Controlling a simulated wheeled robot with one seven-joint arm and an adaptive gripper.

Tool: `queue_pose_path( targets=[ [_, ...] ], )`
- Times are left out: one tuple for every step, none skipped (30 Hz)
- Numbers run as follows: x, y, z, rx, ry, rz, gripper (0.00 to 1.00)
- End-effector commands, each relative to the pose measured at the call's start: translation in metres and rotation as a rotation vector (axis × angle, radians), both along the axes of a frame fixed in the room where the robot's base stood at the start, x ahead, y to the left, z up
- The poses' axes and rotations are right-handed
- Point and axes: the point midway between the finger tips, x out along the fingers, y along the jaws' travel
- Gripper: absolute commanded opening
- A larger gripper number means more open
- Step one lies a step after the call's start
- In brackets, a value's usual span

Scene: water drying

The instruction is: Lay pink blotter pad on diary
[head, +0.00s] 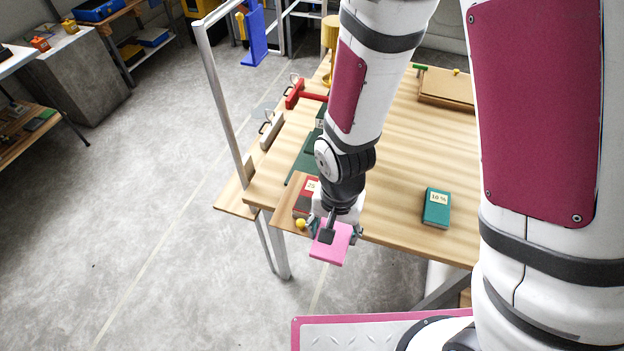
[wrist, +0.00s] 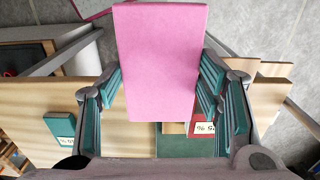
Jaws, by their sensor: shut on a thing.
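The pink blotter pad (head: 330,245) is a flat pink slab, held out beyond the table's near edge in the head view. It fills the upper middle of the wrist view (wrist: 160,62). My gripper (head: 335,229) is shut on it, with the fingers on both sides. A teal book (head: 436,208) labelled 10 % lies on the table to the right, apart from the gripper. A red book (head: 303,205) with a pale label lies just behind and left of my gripper, partly hidden by it. I cannot tell which book is the diary.
The wooden table (head: 400,160) has bare room around the teal book. A green mat (head: 301,170) lies left of my arm. A yellow ball (head: 300,223) sits near the table's front edge. A red clamp-like thing (head: 295,93) and a wooden box (head: 447,88) stand farther back.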

Motion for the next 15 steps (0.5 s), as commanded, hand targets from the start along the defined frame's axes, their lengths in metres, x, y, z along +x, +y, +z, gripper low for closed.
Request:
queue_pose_path(
  targets=[
    [0.007,0.002,-0.001,0.001,0.0,-0.001,0.32],
    [0.013,0.004,-0.002,0.001,-0.003,-0.001,0.32],
    [0.02,0.005,-0.002,0.001,-0.003,-0.001,0.32],
    [0.024,0.006,-0.003,0.001,-0.003,0.0,0.32],
    [0.027,0.007,-0.004,0.002,-0.004,0.001,0.32],
    [0.029,0.008,-0.005,0.002,-0.004,0.001,0.32],
    [0.031,0.008,-0.005,0.002,-0.004,0.001,0.32],
    [0.033,0.009,-0.005,0.002,-0.003,0.001,0.32],
    [0.035,0.01,-0.005,0.003,-0.004,0.0,0.32],
    [0.036,0.01,-0.005,0.002,-0.003,0.0,0.32],
    [0.037,0.01,-0.005,0.003,-0.003,0.0,0.32],
    [0.04,0.011,-0.004,0.003,-0.004,0.0,0.32],
    [0.041,0.012,-0.004,0.003,-0.003,0.001,0.32],
    [0.042,0.012,-0.004,0.004,-0.005,0.001,0.32],
    [0.044,0.013,-0.004,0.004,-0.004,0.001,0.32]
  ],
)
